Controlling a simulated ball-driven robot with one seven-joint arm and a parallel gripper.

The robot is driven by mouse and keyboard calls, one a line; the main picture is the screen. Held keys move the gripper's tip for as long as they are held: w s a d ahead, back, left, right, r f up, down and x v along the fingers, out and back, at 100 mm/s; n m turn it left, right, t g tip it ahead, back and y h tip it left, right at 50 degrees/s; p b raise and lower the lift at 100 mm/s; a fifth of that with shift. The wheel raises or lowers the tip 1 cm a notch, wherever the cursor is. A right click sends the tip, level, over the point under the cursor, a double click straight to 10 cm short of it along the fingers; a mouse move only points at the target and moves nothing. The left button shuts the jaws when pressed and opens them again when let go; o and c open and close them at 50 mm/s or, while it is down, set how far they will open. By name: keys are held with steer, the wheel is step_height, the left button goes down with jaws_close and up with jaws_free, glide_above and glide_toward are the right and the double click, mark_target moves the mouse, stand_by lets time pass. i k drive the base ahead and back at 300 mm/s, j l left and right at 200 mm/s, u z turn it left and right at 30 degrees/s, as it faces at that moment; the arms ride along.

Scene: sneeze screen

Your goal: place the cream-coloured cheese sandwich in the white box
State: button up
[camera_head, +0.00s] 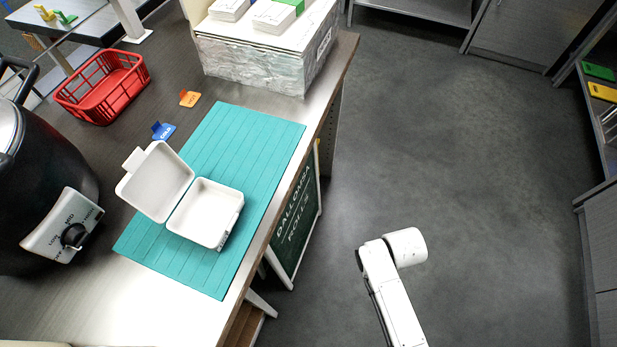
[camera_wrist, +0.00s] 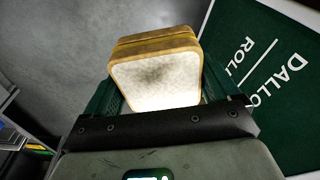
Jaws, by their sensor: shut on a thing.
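The cream-coloured sandwich (camera_wrist: 155,80), a squarish block with a tan edge and a pale, dark-smudged face, is in the wrist view. My gripper (camera_wrist: 158,95) is shut on it, with a dark green finger on each side. The white box (camera_head: 204,212) stands open and empty on a teal mat (camera_head: 262,135), its lid folded back to the left. In the head view, part of my white arm (camera_head: 392,280) is over the floor, right of the counter and apart from the box. My gripper and the sandwich do not show in the head view.
A green sign (camera_head: 297,222) stands against the counter's side and shows close by in the wrist view (camera_wrist: 262,70). A black cooker (camera_head: 40,170), red basket (camera_head: 103,88), blue and orange tags and a foil-sided box (camera_head: 262,66) stand around the mat. Open floor lies right.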

mark_target(208, 216)
steer(key=i+l, duration=0.25)
steer(key=l, duration=0.15)
steer(key=i+l, duration=0.2)
steer(key=l, duration=0.15)
steer(key=i+l, duration=0.25)
steer(key=l, duration=0.15)
steer(key=i+l, duration=0.25)
steer(key=l, duration=0.15)
steer(key=i+l, duration=0.2)
steer(key=l, duration=0.15)
steer(key=i+l+u, duration=0.1)
steer(key=u, duration=0.4)
steer(key=l+u, duration=0.2)
steer(key=u, duration=0.3)
steer(key=l+u, duration=0.15)
steer(key=u, duration=1.2)
steer(key=i+l, duration=0.05)
